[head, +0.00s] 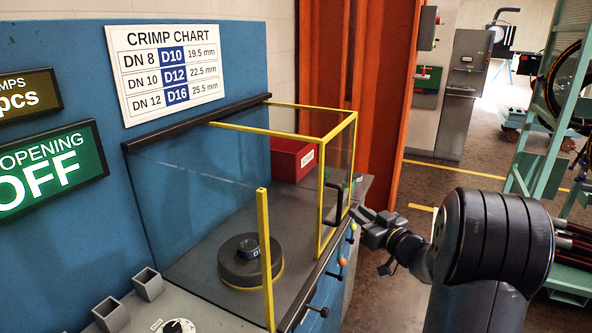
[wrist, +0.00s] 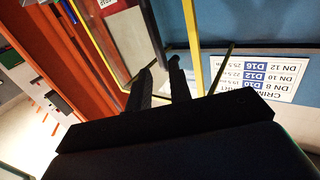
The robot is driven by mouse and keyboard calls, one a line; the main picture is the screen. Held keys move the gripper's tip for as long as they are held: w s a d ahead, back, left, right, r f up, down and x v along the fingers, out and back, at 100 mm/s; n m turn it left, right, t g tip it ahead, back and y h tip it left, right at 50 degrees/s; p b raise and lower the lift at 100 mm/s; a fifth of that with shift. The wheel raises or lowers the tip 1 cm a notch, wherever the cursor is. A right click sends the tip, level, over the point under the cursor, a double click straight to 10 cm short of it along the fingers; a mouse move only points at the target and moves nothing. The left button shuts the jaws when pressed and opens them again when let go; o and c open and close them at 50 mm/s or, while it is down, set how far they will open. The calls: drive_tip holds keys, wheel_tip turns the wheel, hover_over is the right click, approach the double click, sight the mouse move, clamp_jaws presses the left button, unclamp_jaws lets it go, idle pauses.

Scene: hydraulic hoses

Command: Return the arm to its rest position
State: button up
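My arm (head: 490,245) reaches in from the right in the head view. My gripper (head: 372,236) is beside the front edge of the bench, just right of the black door handle (head: 338,204). In the wrist view the two dark fingers of my gripper (wrist: 162,68) stand apart with nothing visible between them. The handle sits on a yellow-framed clear guard (head: 322,190). Whether a finger touches the handle or guard is hard to tell.
Inside the guarded bench a dark round die holder (head: 250,262) carries a small die. A red bin (head: 293,158) stands behind. Small colored knobs (head: 341,262) line the bench front. An orange column (head: 352,95) rises behind, and a green rack (head: 550,130) stands right. Open floor (head: 450,190) lies between.

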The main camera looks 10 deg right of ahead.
sight(341, 199)
drive_tip(key=p+x, duration=0.1)
drive_tip(key=x, duration=0.8)
drive_tip(key=shift+w+a+p, duration=0.1)
drive_tip(key=shift+w+p, duration=0.05)
drive_tip(key=shift+p, duration=0.2)
drive_tip(key=shift+a, duration=0.1)
